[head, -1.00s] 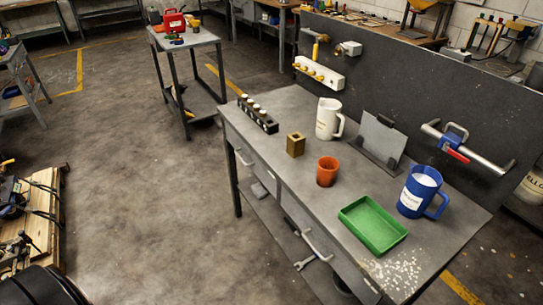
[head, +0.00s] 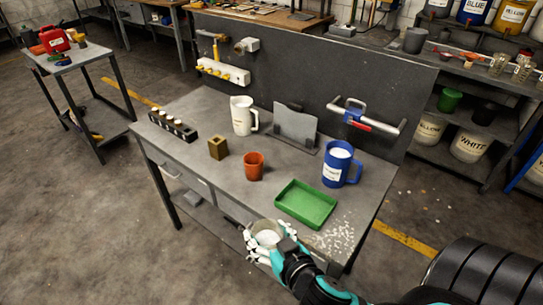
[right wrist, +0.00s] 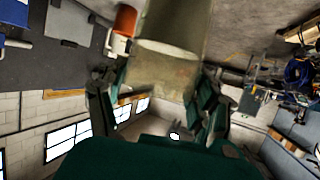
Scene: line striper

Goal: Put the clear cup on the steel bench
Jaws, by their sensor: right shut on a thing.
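The clear cup (head: 267,237) is in my right gripper (head: 268,250), in front of the near long edge of the steel bench (head: 282,166). The gripper's white fingers are shut around the cup's sides. In the right wrist view the see-through cup (right wrist: 168,55) fills the top middle, between the two fingers. Its base is hidden in the head view, and I cannot tell its exact height against the bench top. My left gripper is not in view.
On the bench stand a green tray (head: 306,204), an orange cup (head: 254,166), a blue jug (head: 338,166), a white jug (head: 242,115), a brass block (head: 218,148) and a black rack (head: 173,126). White specks lie right of the tray. Bare top shows left of the orange cup.

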